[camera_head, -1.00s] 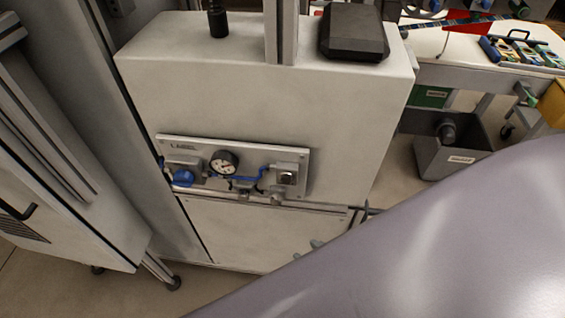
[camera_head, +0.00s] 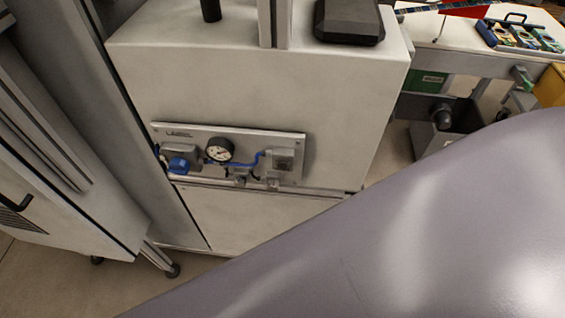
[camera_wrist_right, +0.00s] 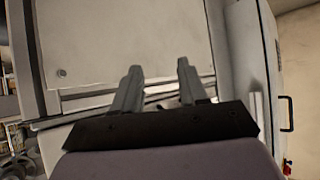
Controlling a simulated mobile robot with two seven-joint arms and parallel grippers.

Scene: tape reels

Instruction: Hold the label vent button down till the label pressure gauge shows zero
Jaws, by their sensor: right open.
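The label panel (camera_head: 218,136) is on the front of a white machine in the head view. It carries a round pressure gauge (camera_head: 220,149) with a white face and a dark rim; its reading is too small to tell. A blue knob (camera_head: 179,164) is left of the gauge. A grey box (camera_head: 283,160) is at the right end of a blue hose; I cannot tell for sure whether it holds the vent button. My right gripper (camera_wrist_right: 158,82) is open and empty in the right wrist view, in front of pale machine panels. My left gripper is not in view.
My own arm covers the lower right of the head view. The white machine (camera_head: 250,80) fills the middle. A grey cabinet (camera_head: 60,190) stands at left. A grey bin (camera_head: 425,138) and a yellow box (camera_head: 551,86) are at right.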

